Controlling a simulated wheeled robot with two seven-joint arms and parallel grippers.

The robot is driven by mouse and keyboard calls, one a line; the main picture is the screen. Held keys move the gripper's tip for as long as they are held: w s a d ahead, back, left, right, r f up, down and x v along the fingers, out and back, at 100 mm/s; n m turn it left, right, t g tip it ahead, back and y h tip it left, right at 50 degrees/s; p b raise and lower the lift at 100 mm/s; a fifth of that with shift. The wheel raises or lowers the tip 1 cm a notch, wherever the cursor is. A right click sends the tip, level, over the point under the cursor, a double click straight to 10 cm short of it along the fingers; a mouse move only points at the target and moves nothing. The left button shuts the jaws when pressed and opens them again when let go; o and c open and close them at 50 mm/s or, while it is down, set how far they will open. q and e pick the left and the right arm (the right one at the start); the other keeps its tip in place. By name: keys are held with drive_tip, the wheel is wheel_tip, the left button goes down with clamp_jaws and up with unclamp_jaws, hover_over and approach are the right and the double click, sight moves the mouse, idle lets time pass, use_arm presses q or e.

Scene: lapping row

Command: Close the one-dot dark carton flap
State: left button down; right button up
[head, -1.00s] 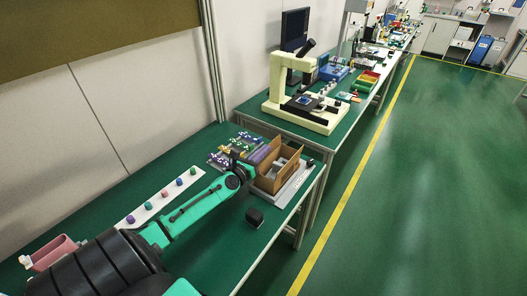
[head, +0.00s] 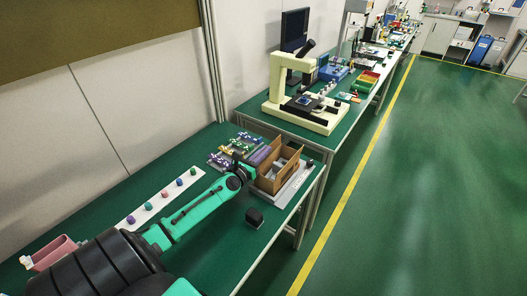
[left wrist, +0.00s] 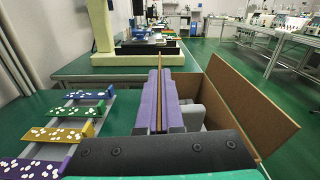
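An open brown carton (head: 268,184) stands near the right end of the near table, with grey contents inside. In the left wrist view a wide brown flap (left wrist: 250,105) leans outward on the right. Another thin brown flap (left wrist: 158,62) shows edge-on in the middle. My left gripper (left wrist: 159,100) has purple fingers on either side of this thin flap, with no clear gap, so it looks shut on it. In the head view its purple fingers (head: 261,155) are at the carton's left side. No dot mark is readable. My right gripper is not in view.
Boards with coloured pieces (head: 228,152) lie left of the carton. A grey tray (head: 290,192) lies along its right side. A small black block (head: 254,217) stands nearer. A white strip (head: 158,201) holds several coloured knobs. A cream microscope (head: 285,85) stands on the table beyond.

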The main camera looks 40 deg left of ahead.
use_arm(q)
drive_tip(key=shift+d+f+m+p, duration=0.15)
drive_tip(key=shift+d+m, duration=0.3)
drive_tip(key=shift+m, duration=1.05)
drive_tip(key=shift+d+m+p, duration=0.25)
drive_tip(key=shift+d+m, duration=0.2)
drive_tip(key=shift+m, duration=1.05)
drive_tip(key=c, duration=1.1)
unclamp_jaws()
drive_tip(key=shift+o, duration=0.2)
drive_tip(key=s+b, duration=0.3)
drive_tip(key=s, duration=1.1)
drive_tip(key=shift+s+d+b, duration=0.2)
drive_tip(key=shift+s+b, duration=0.05)
drive_tip(key=shift+b, duration=0.05)
